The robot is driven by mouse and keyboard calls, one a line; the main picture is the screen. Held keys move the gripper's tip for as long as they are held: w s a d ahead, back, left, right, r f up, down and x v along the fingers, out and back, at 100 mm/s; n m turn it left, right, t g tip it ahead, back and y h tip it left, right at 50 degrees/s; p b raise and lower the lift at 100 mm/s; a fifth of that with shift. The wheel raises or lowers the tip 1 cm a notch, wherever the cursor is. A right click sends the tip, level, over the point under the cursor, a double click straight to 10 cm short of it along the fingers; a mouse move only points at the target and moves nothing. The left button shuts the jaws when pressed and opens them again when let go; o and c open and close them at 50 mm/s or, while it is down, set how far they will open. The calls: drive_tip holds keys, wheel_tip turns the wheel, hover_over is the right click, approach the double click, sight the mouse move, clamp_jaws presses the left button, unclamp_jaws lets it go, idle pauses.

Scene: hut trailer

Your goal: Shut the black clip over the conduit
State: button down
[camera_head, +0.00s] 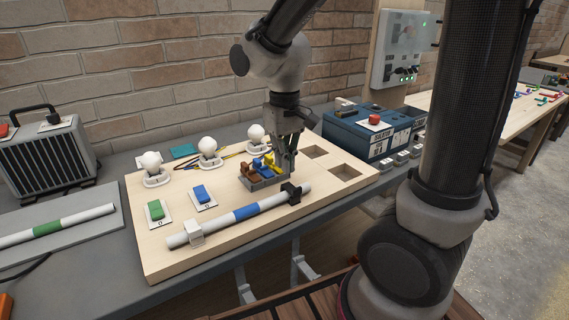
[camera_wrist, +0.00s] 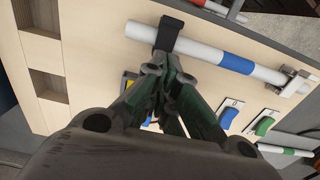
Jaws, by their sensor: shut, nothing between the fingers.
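The conduit (camera_head: 270,205) is a white tube with a blue band, lying along the front of the pale wooden board; it also shows in the wrist view (camera_wrist: 205,53). The black clip (camera_head: 291,194) sits at the conduit's right end. In the wrist view the clip (camera_wrist: 170,32) crosses the conduit near its left end; whether it is latched cannot be told. My gripper (camera_head: 288,173) is shut and empty, pointing down just behind the clip. In the wrist view my gripper (camera_wrist: 172,62) overlaps the clip's lower end; contact cannot be told.
A white clip (camera_head: 195,234) holds the conduit's left end. Green (camera_head: 156,211) and blue (camera_head: 202,195) switches and several bulbs stand left. Two square recesses (camera_head: 345,172) and a blue battery box (camera_head: 365,132) are right.

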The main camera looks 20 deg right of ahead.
drive_tip(key=shift+w+r, duration=0.15)
drive_tip(key=shift+r, duration=1.7)
drive_tip(key=shift+s, duration=0.2)
drive_tip(key=s, duration=0.3)
drive_tip(key=shift+d, duration=0.3)
drive_tip(key=shift+r, duration=0.1)
wheel_tip(320, 180, up, 6)
drive_tip(key=shift+f, duration=0.1)
idle(0.6)
